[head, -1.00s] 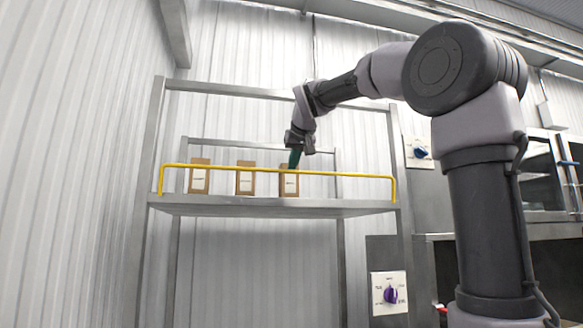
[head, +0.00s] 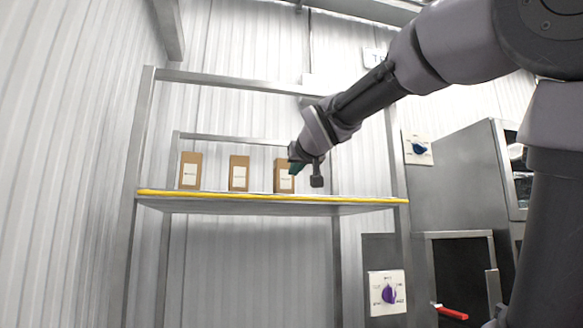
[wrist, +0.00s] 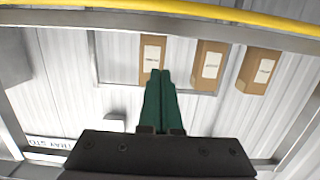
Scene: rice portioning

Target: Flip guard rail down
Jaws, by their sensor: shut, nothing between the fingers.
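The yellow guard rail (head: 240,196) lies flat along the front edge of the metal shelf (head: 290,208) in the head view. In the wrist view the rail (wrist: 200,10) crosses the top of the picture. My gripper (head: 293,163) is in front of the right-hand box, above the rail and apart from it. Its green fingers (wrist: 161,75) are together and hold nothing. In the head view my wrist hides part of the space right of that box.
Three brown boxes stand on the shelf: left (head: 190,170), middle (head: 239,173) and right (head: 282,177). Shelf uprights stand at both sides. A panel with a purple knob (head: 388,294) and a red handle (head: 451,312) are at the lower right.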

